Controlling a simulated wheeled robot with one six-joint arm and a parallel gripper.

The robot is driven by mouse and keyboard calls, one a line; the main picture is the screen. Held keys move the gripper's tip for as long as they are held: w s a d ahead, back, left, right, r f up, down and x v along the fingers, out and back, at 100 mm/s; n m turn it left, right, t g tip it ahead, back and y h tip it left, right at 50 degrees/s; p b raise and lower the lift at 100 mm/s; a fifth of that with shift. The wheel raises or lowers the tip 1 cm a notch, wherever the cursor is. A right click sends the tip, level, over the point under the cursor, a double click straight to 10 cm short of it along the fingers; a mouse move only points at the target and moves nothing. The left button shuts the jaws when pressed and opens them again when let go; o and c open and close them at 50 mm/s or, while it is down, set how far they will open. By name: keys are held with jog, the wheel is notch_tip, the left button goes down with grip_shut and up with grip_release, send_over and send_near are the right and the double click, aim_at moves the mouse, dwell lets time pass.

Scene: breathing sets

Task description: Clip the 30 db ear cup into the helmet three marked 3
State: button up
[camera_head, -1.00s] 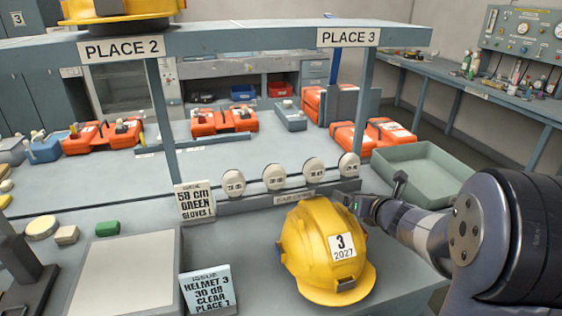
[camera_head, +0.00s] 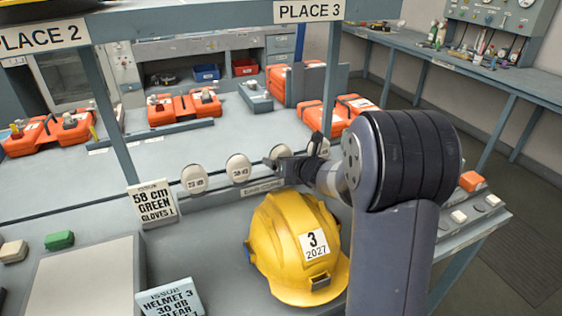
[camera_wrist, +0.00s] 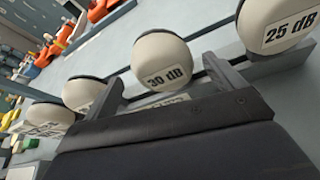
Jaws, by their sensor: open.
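The yellow helmet (camera_head: 275,232) marked 3 stands on the bench, its label facing me. A row of round white ear cups stands on a rack behind it. In the wrist view the 30 dB ear cup (camera_wrist: 160,62) is in the middle, with the 25 dB cup (camera_wrist: 278,25) to its right. My gripper (camera_wrist: 168,88) is open and empty, one finger to each side below the 30 dB cup. I cannot tell whether they touch it. In the head view my gripper (camera_head: 287,168) is at the rack behind the helmet, partly covering the third cup (camera_head: 279,152).
Two more cups (camera_head: 195,178) (camera_head: 238,168) stand left on the rack. Issue cards (camera_head: 152,203) (camera_head: 168,300) stand left of the helmet. A shelf post (camera_head: 331,85) rises behind the rack. Orange cases (camera_head: 184,107) lie on the bench beyond.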

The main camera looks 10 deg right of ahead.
jog(key=shift+d+p+x, duration=0.1)
jog(key=shift+p+x, duration=0.25)
jog(key=shift+x, duration=0.95)
jog(key=shift+d+p+x, duration=0.15)
jog(key=shift+p+x, duration=0.2)
jog(key=shift+x, duration=1)
jog(key=shift+w+r, duration=0.1)
jog(key=c, duration=1.1)
